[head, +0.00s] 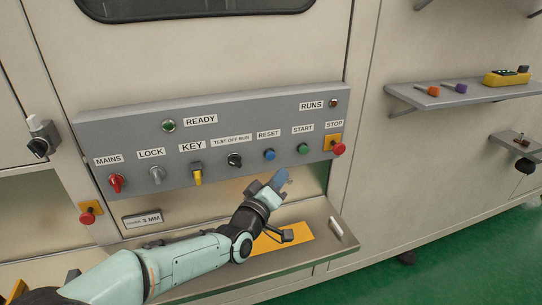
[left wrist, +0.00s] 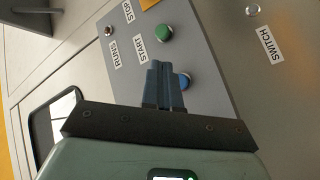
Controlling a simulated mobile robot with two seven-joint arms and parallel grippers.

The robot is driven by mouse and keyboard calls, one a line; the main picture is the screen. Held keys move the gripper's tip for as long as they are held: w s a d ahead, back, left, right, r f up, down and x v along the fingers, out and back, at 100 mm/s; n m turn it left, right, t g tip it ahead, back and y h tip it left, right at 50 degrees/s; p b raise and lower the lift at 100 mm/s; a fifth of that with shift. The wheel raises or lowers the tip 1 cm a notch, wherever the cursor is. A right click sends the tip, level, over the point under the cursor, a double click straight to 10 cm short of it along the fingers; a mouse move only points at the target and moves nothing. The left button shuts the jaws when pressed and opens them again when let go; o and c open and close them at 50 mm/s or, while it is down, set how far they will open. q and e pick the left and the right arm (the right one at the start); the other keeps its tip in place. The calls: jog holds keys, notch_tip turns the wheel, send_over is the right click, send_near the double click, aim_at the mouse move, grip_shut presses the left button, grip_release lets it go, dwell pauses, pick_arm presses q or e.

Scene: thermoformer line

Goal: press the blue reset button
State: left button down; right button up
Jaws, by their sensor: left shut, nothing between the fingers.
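The blue reset button (head: 270,155) sits on the grey control panel (head: 130,133), under the RESET label (head: 268,134). In the left wrist view the blue button (left wrist: 183,80) shows just right of the fingers, partly hidden by them. My left gripper (head: 281,177) is shut and empty, just below and slightly right of the button in the head view. Its fingers (left wrist: 164,68) point toward the panel in the wrist view. In the head view the fingertips are apart from the button. My right gripper is not in view.
The green start button (head: 303,149) and red stop button (head: 338,149) are right of reset; the black test-off-run switch (head: 234,160) is left. A metal ledge (head: 325,240) with a yellow plate (head: 285,239) and a white marker-like piece (head: 343,229) lies below.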

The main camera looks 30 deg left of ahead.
aim_at(271, 156)
pick_arm(q)
jog(key=shift+w+a, duration=1.65)
jog(key=shift+a, duration=0.25)
jog(key=shift+b, duration=0.3)
dwell(0.4)
jog(key=shift+w+a, duration=0.2)
jog(key=shift+a, duration=0.1)
